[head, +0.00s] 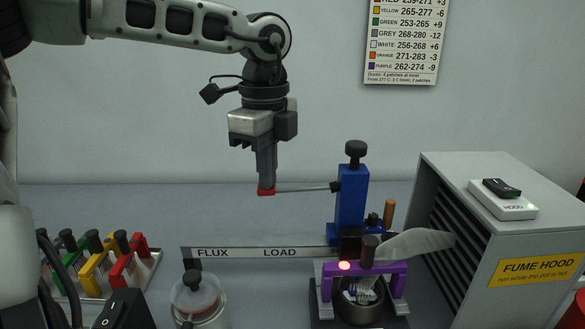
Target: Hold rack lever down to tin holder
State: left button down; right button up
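The rack is a blue upright column (350,200) with a black knob on top. Its lever (305,189) is a thin rod reaching left, roughly level, to a red end (266,191). My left gripper (266,186) points straight down with its fingers around the red end, seemingly shut on it; the fingers hide part of it. I cannot tell which part is the tin holder. My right gripper is not in view.
A fume hood (440,185) with a slatted side stands at the right; a pale plume drifts toward it. A strip marked FLUX and LOAD (240,253), a lidded jar (196,300) and a tray of coloured brackets (150,265) lie left. A chart (402,40) hangs behind.

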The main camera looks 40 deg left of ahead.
pick_arm(q)
notch_tip(320, 180, up, 7)
jog(key=p, duration=0.4)
dwell(0.5)
jog(key=shift+f, duration=0.1)
dwell(0.4)
